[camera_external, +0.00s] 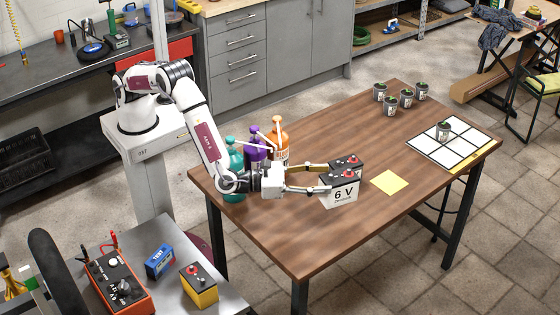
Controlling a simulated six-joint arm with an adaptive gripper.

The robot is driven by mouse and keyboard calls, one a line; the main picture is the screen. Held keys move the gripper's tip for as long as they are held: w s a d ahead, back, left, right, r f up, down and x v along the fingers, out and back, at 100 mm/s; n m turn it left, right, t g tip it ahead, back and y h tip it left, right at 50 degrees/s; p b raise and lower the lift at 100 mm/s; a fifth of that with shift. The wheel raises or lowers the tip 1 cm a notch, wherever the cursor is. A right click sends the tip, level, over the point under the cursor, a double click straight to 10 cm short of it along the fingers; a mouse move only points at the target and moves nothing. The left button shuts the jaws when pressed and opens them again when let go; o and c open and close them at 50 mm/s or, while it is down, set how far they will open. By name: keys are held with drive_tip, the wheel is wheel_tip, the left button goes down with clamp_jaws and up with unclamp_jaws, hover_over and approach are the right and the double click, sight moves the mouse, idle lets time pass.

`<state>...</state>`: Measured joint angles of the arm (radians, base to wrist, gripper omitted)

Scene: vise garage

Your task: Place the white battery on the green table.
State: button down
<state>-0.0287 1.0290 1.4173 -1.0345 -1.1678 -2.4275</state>
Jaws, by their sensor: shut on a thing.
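A white battery (341,194) marked "6 V", with a black top and a red knob, is at the middle of the brown wooden table (290,240). My gripper (318,179) reaches it from the left, with its fingers closed at the battery's sides. Whether the battery touches the table or is slightly raised cannot be told. A second dark-topped battery (346,161) with a red knob shows just behind it, partly hidden by the finger and the white battery. No clearly green table shows in the view.
Purple (256,148), orange (278,140) and teal (233,165) bottles stand near my arm. A yellow note (389,182) lies to the right. Several small cans (391,104) and a white grid (466,134) are at the far right. A grey cart (225,300) holds a blue battery (160,261) and yellow battery (199,290).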

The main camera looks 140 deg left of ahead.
drive_tip(key=shift+d+r, duration=0.1)
drive_tip(key=shift+r, duration=0.25)
drive_tip(key=s+d+r+m+t+h, duration=0.2)
drive_tip(key=s+d+m+h, duration=0.3)
drive_tip(key=d, duration=0.6)
drive_tip(key=s+d+r+m+t+h, duration=0.1)
drive_tip(key=s+d+m+t+h, duration=0.4)
drive_tip(key=s+d+h, duration=0.4)
drive_tip(key=s+d, duration=0.2)
drive_tip(key=d, duration=0.1)
drive_tip(key=shift+s+r+m+t+h, duration=0.2)
drive_tip(key=shift+r+m+t+h, duration=0.1)
drive_tip(key=shift+r+m, duration=0.1)
drive_tip(key=shift+r, duration=0.15)
